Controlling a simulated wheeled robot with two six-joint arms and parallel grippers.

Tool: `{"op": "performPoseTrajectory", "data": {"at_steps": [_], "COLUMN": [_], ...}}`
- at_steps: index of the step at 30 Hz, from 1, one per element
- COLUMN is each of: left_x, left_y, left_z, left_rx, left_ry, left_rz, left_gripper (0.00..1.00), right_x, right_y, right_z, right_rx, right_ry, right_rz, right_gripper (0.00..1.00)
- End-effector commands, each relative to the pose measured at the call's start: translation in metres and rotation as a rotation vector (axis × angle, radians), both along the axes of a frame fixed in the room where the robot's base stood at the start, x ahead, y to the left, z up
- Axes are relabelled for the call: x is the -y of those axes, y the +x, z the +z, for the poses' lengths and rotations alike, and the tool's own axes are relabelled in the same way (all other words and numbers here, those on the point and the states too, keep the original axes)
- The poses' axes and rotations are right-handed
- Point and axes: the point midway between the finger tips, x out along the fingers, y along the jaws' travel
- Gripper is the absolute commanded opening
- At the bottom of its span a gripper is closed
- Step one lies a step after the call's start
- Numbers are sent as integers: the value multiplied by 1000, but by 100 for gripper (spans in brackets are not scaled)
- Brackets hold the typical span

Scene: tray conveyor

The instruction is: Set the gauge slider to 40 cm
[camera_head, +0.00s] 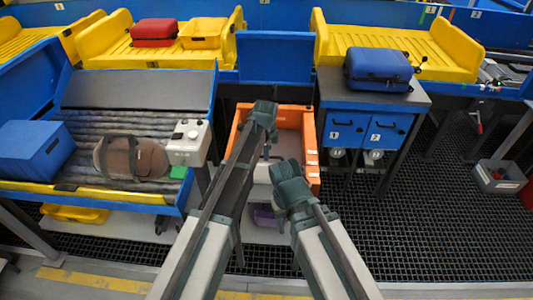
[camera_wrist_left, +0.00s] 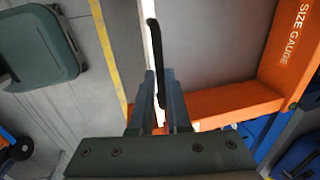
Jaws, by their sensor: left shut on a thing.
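The orange size gauge (camera_head: 309,128) stands in the middle of the head view, partly hidden by my arms. Its orange frame (camera_wrist_left: 225,104), lettered SIZE GAUGE, also shows in the left wrist view, beside a plain grey panel (camera_wrist_left: 212,42). A black bar-like handle (camera_wrist_left: 152,32) runs along a white edge there. My left gripper (camera_wrist_left: 157,76) is shut on this handle, one finger on each side. In the head view my left gripper (camera_head: 267,150) is over the gauge. My right gripper (camera_head: 282,212) is low in front of it, its fingers unclear. No scale marks or slider reading can be made out.
A conveyor with a blue box (camera_head: 35,150), a brown bag (camera_head: 133,158) and a white device (camera_head: 188,142) lies left. A blue cabinet (camera_head: 363,132) carrying a blue suitcase (camera_head: 378,69) stands close on the right. Dark grid floor (camera_head: 440,215) is open at right.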

Motion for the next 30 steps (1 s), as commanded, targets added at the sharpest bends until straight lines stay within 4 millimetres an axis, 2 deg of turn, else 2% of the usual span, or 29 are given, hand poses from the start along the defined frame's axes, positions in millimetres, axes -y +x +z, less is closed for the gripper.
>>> {"op": "performPoseTrajectory", "data": {"at_steps": [8,15,18,26,27,30], "left_x": [0,-3,-4,-3,-3,-3], "left_y": [-7,-54,-67,-67,-67,-67], "left_z": [0,0,0,-1,-1,-1], "left_rx": [0,-4,-3,-6,-6,-6], "left_ry": [-1,0,0,0,0,0], "left_rz": [0,-2,-2,-1,-1,-1], "left_gripper": [0,0,0,0,18,36], "right_x": [0,0,0,0,0,0], "right_y": [0,0,0,0,0,0], "right_z": [0,0,0,0,0,0], "right_rx": [0,0,0,0,0,0], "right_ry": [0,0,0,0,0,0], "right_rz": [0,0,0,0,0,0], "right_gripper": [50,50,50,50,50,50]}}
